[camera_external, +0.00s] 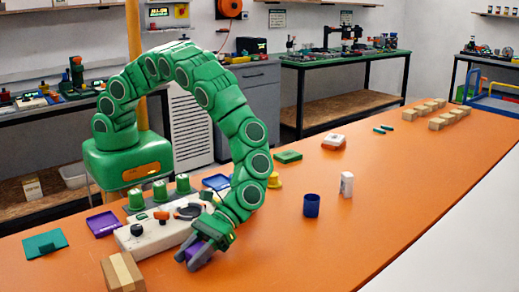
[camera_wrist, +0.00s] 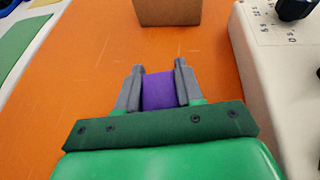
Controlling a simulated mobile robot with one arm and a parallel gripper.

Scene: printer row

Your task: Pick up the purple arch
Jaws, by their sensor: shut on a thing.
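The purple arch (camera_wrist: 159,90) sits between the two grey fingers of my gripper (camera_wrist: 160,88) in the wrist view. The fingers are shut on it from both sides. In the external view my gripper (camera_external: 198,258) is low over the orange table, beside the front of the white control box, and part of the purple arch (camera_external: 196,248) shows between its fingers. The fingers hide much of the arch, so its curved opening does not show. I cannot tell whether it touches the table.
A white control box (camera_external: 160,238) with knobs stands next to my gripper. A cardboard box (camera_external: 122,272) is at the front left. A blue cup (camera_external: 311,205) and a white block (camera_external: 346,185) stand to the right. The orange table (camera_external: 300,255) is clear at front right.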

